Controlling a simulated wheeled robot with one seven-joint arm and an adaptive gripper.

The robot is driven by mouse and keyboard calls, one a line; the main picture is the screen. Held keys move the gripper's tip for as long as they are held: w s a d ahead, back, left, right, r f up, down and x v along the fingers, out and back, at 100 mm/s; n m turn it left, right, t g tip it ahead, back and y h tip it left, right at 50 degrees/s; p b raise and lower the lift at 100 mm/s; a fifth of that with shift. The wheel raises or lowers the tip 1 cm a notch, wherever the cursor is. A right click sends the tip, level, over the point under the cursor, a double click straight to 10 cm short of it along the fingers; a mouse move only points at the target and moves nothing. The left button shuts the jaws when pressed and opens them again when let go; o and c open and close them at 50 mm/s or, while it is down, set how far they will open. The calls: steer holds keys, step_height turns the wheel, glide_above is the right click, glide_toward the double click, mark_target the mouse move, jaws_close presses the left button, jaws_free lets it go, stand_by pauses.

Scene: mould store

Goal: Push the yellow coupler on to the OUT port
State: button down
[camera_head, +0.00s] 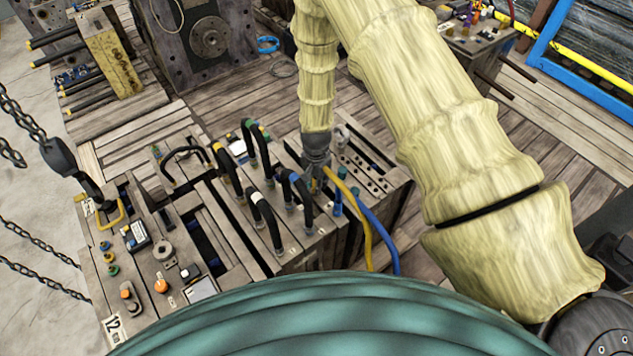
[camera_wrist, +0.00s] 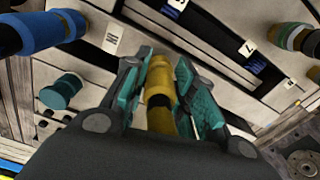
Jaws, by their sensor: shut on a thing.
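My gripper (camera_head: 315,172) points down over the near right part of the wooden mould block. In the wrist view my gripper (camera_wrist: 165,72) is shut on the yellow coupler (camera_wrist: 160,98), with a teal pad on each side. A yellow hose (camera_head: 368,235) runs from beside my gripper down towards the front. The gripper hides most of the coupler in the head view. I cannot read an OUT label, and I cannot tell whether the coupler's end touches a port.
A blue hose (camera_head: 380,228) hangs just right of the yellow one. Several black hose loops (camera_head: 268,222) stand on the block to the left. A teal fitting (camera_wrist: 62,92) and a blue-collared hose (camera_wrist: 45,30) are close by at left in the wrist view.

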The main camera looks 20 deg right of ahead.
steer(key=c, duration=1.1)
jaws_free()
steer(key=shift+f, duration=0.1)
steer(key=shift+r, duration=6.05)
